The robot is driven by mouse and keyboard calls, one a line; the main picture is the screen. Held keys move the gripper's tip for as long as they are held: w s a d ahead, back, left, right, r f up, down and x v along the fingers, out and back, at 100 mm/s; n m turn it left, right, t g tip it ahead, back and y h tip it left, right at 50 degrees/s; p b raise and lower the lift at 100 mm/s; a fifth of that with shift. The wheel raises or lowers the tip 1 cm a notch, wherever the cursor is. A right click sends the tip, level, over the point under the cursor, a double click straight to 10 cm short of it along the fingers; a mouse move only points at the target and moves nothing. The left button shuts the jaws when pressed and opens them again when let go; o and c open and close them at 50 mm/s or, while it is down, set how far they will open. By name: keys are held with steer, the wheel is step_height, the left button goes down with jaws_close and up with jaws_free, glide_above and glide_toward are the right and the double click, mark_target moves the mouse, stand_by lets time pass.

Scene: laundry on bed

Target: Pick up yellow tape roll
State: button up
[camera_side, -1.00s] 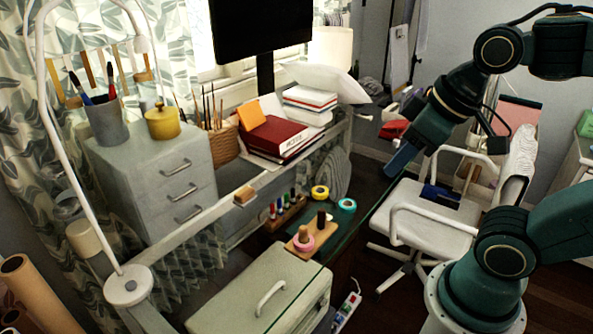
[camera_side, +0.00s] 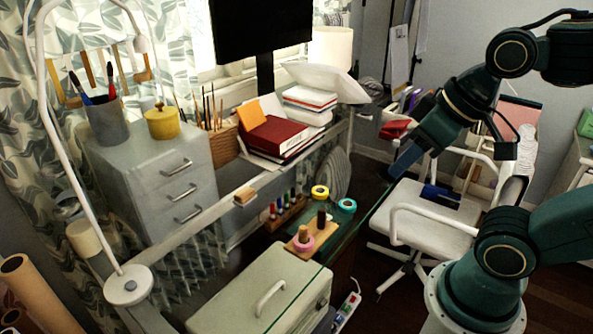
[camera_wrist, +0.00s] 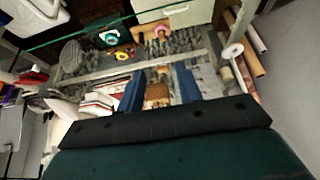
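The yellow tape roll (camera_side: 320,191) lies on the dark green desk top beside the row of markers. It also shows in the wrist view (camera_wrist: 122,56), up and left of my fingers. My gripper (camera_side: 404,161) is in the air, right of the roll and higher in the side view, clear of it. In the wrist view my gripper (camera_wrist: 159,77) has its two blue fingers spread apart with nothing held between them.
A teal tape roll (camera_side: 346,206) lies close right of the yellow one. A pink roll (camera_side: 303,243) sits on a wooden peg stand in front. A marker rack (camera_side: 286,208) stands left. A white chair (camera_side: 430,213) is to the right.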

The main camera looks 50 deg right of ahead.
steer(key=shift+o, duration=0.5)
steer(key=o, duration=0.7)
